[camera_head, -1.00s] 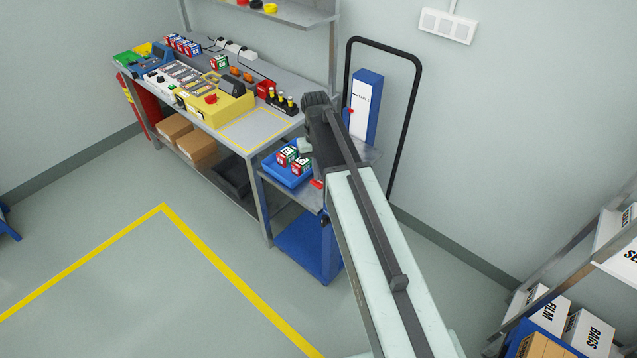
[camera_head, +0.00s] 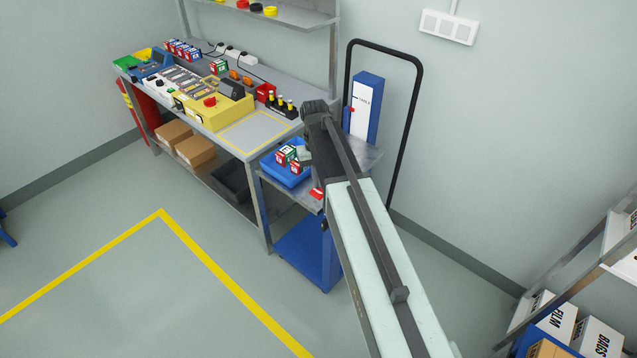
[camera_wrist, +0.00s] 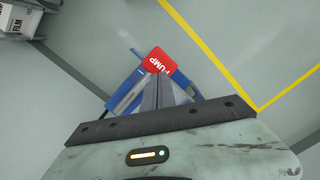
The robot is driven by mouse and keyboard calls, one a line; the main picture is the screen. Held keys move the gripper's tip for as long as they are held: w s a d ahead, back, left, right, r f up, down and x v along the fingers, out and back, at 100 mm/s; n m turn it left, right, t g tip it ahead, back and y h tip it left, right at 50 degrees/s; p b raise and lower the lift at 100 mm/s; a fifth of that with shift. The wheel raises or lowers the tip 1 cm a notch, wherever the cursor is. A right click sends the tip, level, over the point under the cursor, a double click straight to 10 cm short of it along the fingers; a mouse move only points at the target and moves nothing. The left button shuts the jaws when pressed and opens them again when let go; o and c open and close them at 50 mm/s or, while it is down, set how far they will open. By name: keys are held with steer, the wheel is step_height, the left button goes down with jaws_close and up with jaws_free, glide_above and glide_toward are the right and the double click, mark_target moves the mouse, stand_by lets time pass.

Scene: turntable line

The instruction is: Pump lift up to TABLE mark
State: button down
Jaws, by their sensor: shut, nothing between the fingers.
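The lift is a blue cart with a grey platform (camera_head: 364,160), a blue base (camera_head: 300,250) and a black handle frame (camera_head: 419,75). Its upright gauge (camera_head: 369,120) has a white face with the TABLE mark (camera_head: 365,99). A small red pointer (camera_head: 351,109) sits a little below that mark. The red PUMP pad (camera_head: 316,193) shows beside my arm; it fills the middle of the wrist view (camera_wrist: 159,61). My gripper (camera_wrist: 159,73) is shut and empty, its tips at the pad's lower edge. I cannot tell whether they touch. My arm hides the gripper's fingers in the head view.
A blue tray (camera_head: 272,167) with several small boxes rests on the platform. The grey workbench (camera_head: 240,151), loaded with devices, stands directly left of the lift. A shelf with labelled boxes (camera_head: 555,318) is at lower right. The yellow-lined floor at left is clear.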

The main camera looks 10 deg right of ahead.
steer(key=shift+w+r, duration=0.25)
steer(key=shift+w, duration=0.8)
step_height(320, 180, up, 8)
steer(key=p, duration=0.8)
steer(key=shift+w, duration=0.4)
steer(key=shift+f, duration=0.15)
steer(key=s+r+p, duration=0.2)
steer(key=s, duration=0.1)
steer(key=shift+r+p, duration=0.25)
steer(key=shift+p, duration=0.05)
